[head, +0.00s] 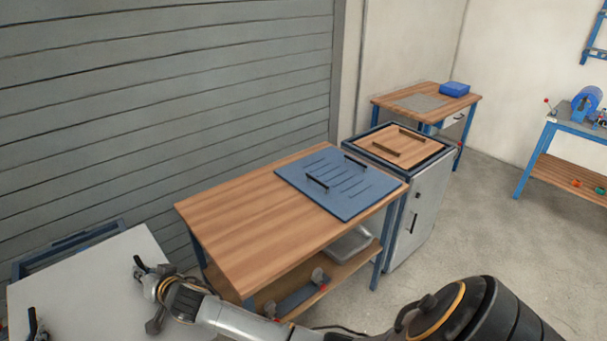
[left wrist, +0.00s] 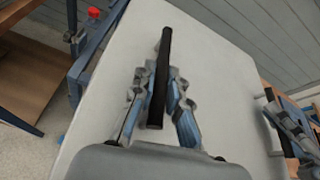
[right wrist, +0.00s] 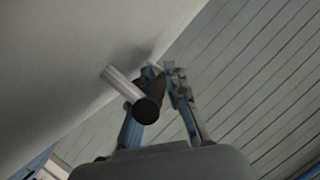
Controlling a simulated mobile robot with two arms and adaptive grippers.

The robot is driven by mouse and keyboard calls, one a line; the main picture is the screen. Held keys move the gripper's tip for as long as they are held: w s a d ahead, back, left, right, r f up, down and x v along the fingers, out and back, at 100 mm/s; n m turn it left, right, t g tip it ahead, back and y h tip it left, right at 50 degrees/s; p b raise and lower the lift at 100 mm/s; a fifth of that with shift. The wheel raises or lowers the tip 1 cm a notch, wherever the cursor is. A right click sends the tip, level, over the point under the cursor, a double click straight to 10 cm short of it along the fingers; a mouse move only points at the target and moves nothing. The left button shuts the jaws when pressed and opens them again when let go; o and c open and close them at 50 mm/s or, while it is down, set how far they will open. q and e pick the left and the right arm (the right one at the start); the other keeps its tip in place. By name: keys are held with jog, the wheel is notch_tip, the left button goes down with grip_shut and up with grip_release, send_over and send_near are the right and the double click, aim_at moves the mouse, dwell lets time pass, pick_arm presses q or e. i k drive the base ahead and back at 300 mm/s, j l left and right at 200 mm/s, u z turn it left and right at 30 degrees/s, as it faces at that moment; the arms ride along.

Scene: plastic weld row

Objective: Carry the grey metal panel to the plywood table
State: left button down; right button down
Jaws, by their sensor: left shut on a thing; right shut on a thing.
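The grey metal panel (head: 85,285) is a flat pale sheet at the lower left of the head view, cut off by the frame edge. My right gripper (head: 152,283) is shut on a black handle at its right side; the right wrist view shows this handle (right wrist: 148,106) between the fingers. In the left wrist view my left gripper (left wrist: 158,88) is shut around another black bar handle (left wrist: 162,60) on the panel. Whether the panel rests or hangs clear is unclear. A wooden-topped table (head: 225,220) stands in the middle; I cannot tell whether it is the plywood table.
A blue slotted panel (head: 340,200) with two handles covers the table's right part; its left part is bare. A cabinet (head: 425,205) beyond bears a plywood board (head: 420,150) with handles. A blue frame (head: 65,245) adjoins the grey panel.

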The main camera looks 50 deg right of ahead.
aim_at(258, 220)
jog(key=l, duration=0.55)
jog(key=i+l, duration=0.15)
jog(key=l, duration=0.9)
jog(key=i+l, duration=0.15)
jog(key=l, duration=0.95)
jog(key=i+z, duration=0.05)
